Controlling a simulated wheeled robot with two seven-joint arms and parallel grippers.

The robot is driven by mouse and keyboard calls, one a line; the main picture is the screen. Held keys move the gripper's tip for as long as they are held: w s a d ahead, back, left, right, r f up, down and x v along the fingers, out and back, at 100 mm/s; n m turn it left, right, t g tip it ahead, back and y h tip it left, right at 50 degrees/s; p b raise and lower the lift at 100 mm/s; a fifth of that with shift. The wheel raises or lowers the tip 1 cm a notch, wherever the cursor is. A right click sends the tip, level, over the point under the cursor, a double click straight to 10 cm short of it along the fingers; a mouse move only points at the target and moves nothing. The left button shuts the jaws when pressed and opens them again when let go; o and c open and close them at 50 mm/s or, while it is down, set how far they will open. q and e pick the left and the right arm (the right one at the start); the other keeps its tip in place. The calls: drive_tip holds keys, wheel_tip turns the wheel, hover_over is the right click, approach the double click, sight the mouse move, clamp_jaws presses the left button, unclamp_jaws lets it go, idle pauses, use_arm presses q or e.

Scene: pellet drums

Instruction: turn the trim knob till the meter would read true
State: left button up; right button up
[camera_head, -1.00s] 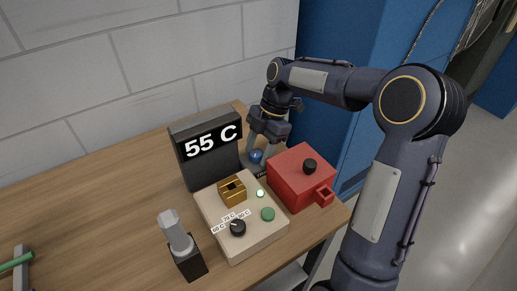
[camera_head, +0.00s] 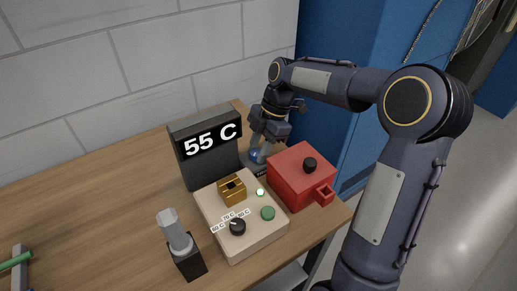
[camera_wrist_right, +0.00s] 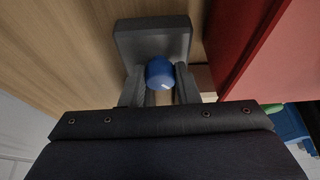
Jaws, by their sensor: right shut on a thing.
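The blue trim knob (camera_head: 254,154) sits on a dark base behind the red box, at the right of the meter. It also shows in the right wrist view (camera_wrist_right: 159,72), on its grey base (camera_wrist_right: 153,36). My right gripper (camera_head: 261,152) reaches down over it, and its two fingers (camera_wrist_right: 160,85) are shut on the knob from both sides. The black meter (camera_head: 204,148) stands upright and its display reads 55 C. My left gripper is not in view.
A beige panel (camera_head: 258,236) holds a brass block (camera_head: 232,191), a black dial (camera_head: 238,227) with temperature labels and a green button (camera_head: 267,213). A red box (camera_head: 299,178) stands close to the right gripper. A grey probe in a black block (camera_head: 187,264) stands in front. The table's left side is mostly clear.

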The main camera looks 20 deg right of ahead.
use_arm(q)
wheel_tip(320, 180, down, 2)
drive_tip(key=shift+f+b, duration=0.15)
drive_tip(key=shift+b, duration=0.85)
use_arm(e)
drive_tip(key=m, duration=0.2)
drive_tip(key=m+t, duration=0.1)
drive_tip(key=shift+s+m+t, duration=0.15)
drive_tip(key=shift+m+t, duration=0.15)
drive_tip(key=shift+m, duration=0.1)
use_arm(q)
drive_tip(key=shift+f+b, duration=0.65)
use_arm(e)
drive_tip(key=shift+s+m+t+h, duration=0.15)
drive_tip(key=shift+m+t, duration=0.2)
drive_tip(key=shift+m, duration=0.65)
drive_tip(key=shift+m+t+h, duration=0.15)
drive_tip(key=shift+m+t, duration=0.2)
drive_tip(key=shift+m, duration=0.65)
drive_tip(key=o, duration=1)
drive_tip(key=shift+c, duration=0.2)
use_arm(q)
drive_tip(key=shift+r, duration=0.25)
use_arm(e)
drive_tip(key=v, duration=0.8)
drive_tip(key=shift+a+f, duration=0.1)
